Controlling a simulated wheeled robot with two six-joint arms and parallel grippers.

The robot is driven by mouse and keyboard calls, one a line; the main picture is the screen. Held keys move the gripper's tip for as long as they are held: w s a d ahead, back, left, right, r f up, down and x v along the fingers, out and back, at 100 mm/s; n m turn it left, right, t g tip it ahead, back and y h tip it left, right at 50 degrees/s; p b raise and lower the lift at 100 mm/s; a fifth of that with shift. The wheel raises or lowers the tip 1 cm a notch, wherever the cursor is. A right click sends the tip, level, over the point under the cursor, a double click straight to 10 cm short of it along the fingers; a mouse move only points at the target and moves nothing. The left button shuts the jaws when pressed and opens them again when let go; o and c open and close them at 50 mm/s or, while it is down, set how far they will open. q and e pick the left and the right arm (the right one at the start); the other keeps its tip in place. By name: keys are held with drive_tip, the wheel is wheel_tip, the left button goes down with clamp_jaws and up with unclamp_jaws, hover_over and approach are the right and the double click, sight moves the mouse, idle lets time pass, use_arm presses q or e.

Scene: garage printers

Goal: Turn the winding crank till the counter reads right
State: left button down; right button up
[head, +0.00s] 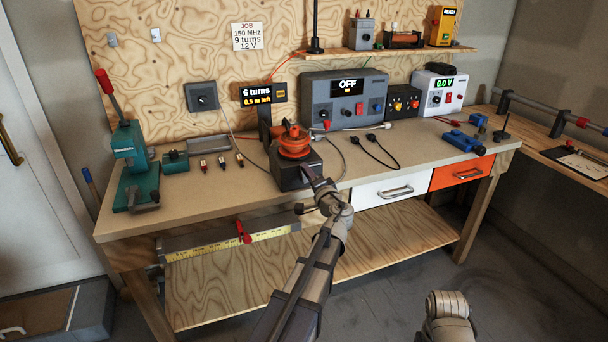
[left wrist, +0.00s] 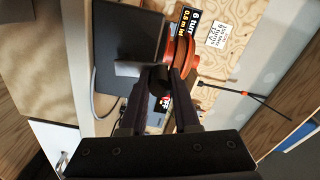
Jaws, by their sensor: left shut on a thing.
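The coil winder has a dark box base (head: 296,170) and an orange spool (head: 294,142) on the workbench. The spool also shows in the left wrist view (left wrist: 181,52). The counter (head: 264,95) behind it reads "6 turns" and "0.5 m left". The job card (head: 247,37) on the wall reads "150 MHz, 9 turns, 12 V". My left gripper (head: 318,187) is at the winder's front right side. In the left wrist view its fingers are shut on a dark crank handle (left wrist: 160,82), which they partly hide. My right gripper is not in view.
A grey unit showing "OFF" (head: 345,99) stands right of the winder, with black leads (head: 375,150) before it. A green press (head: 132,165) and several small parts stand left. A white drawer (head: 395,189) and an orange drawer (head: 461,173) are under the bench top.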

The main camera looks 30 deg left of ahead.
use_arm(q)
drive_tip(key=w+d+f+m+b, duration=0.4)
drive_tip(key=f+m+b, duration=0.1)
drive_tip(key=m, duration=1.4)
drive_tip(key=s+a+f+m+b, duration=0.3)
drive_tip(key=f+m+b, duration=0.2)
drive_tip(key=m, duration=1.2)
drive_tip(key=shift+s+a+m, duration=0.15)
drive_tip(key=shift+a+m, duration=0.05)
drive_tip(key=shift+m, duration=0.2)
